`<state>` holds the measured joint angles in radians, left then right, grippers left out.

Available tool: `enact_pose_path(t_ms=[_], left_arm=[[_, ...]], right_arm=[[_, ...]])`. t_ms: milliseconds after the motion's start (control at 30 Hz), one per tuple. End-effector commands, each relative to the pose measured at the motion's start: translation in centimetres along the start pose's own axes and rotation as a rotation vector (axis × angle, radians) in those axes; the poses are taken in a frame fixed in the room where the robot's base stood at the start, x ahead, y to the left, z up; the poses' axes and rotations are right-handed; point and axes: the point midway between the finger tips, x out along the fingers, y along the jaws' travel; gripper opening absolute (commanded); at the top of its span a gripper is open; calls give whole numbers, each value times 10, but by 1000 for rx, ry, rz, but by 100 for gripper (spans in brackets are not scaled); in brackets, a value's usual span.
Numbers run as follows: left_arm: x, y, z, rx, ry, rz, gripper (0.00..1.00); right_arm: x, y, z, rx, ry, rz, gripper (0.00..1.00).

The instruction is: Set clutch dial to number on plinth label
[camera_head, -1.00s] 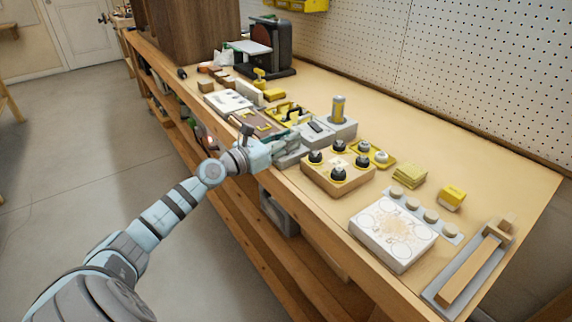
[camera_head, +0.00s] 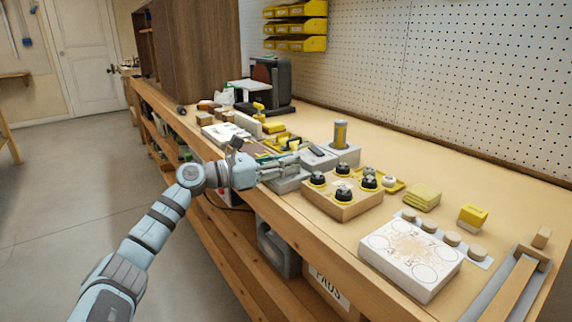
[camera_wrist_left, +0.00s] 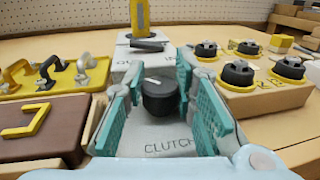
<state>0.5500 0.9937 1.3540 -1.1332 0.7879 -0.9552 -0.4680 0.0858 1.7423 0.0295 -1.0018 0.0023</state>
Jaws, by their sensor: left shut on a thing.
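The black clutch dial (camera_wrist_left: 160,96) with a light pointer mark on top shows in the left wrist view. It sits on a grey plinth (camera_wrist_left: 165,139) with the lettering CLUTCH on it; no number on the plinth is legible to me. My left gripper (camera_wrist_left: 158,100) has its teal fingers on both sides of the dial, shut on it. In the head view my left gripper (camera_head: 264,173) reaches over the bench's front edge to the grey plinth (camera_head: 288,184), and the dial is hidden there. My right gripper is not in view.
Behind the plinth stands a grey block (camera_head: 345,155) with a yellow cylinder (camera_head: 340,133). To the right is a wooden box (camera_head: 342,207) with several black knobs. A brown board (camera_wrist_left: 42,133) and a yellow tray with handles (camera_wrist_left: 20,80) lie to the left.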

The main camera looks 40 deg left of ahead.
Motion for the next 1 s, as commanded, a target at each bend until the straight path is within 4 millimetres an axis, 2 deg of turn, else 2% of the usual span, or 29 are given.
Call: enact_pose_path(t_ms=[167, 200, 300, 333, 667, 767, 1000], left_arm=[[0, -1, -2, -1, 4, -2, 0], [0, -1, -2, -1, 4, -2, 28], [0, -1, -2, -1, 4, -2, 44], [0, -1, -2, -1, 3, -2, 46], [0, 0, 4, 0, 1, -1, 46], [0, 0, 20, 2, -2, -1, 46], [0, 0, 80, 1, -3, -1, 46]], right_arm=[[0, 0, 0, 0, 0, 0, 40], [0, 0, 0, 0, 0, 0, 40], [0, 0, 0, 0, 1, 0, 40], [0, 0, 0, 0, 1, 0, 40], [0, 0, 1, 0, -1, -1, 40], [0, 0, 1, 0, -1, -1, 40], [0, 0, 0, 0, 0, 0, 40]])
